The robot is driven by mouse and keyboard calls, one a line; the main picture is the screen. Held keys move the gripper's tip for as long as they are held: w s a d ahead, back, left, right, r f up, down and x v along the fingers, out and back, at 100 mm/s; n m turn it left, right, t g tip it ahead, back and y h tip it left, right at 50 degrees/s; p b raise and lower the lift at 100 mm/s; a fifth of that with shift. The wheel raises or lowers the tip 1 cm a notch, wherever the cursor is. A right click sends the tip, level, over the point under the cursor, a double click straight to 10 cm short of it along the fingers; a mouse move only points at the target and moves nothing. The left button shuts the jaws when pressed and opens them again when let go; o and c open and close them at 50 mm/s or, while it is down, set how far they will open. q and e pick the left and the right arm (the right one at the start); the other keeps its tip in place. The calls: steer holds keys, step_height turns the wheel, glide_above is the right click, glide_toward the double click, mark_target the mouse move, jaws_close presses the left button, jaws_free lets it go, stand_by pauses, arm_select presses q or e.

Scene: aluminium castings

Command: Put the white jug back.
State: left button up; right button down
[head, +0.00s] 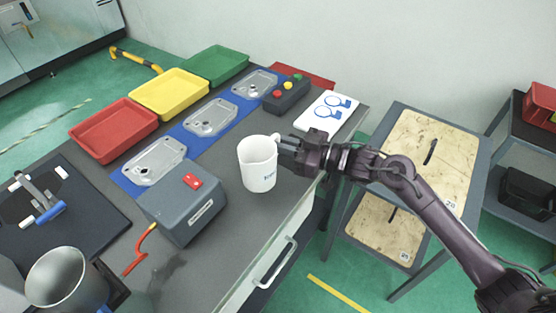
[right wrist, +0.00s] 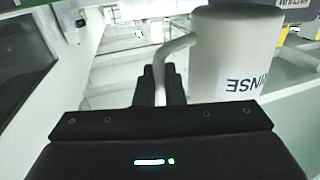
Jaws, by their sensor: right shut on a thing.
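The white jug (head: 258,165) is upright at the middle of the grey table in the head view, with its handle toward my right gripper. My right gripper (head: 284,150) is shut on the jug's handle. In the right wrist view the jug (right wrist: 225,50) appears upside down with lettering on its side, and the gripper's fingers (right wrist: 160,88) close around the handle. Whether the jug's base touches the table I cannot tell. A white mat with blue jug outlines (head: 327,110) lies at the table's back right. My left gripper does not show.
A grey box with a red switch (head: 184,203) stands left of the jug. A black button box (head: 287,95) stands behind it. Castings lie on a blue strip (head: 188,136) beside red, yellow and green trays. A metal cup (head: 66,280) is front left. A wooden-topped cart (head: 440,150) is right.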

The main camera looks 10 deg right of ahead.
step_height(320, 180, down, 6)
steer(key=shift+f, duration=0.1)
stand_by(0.4)
steer(key=shift+f, duration=0.15)
steer(key=c, duration=1.5)
jaws_free()
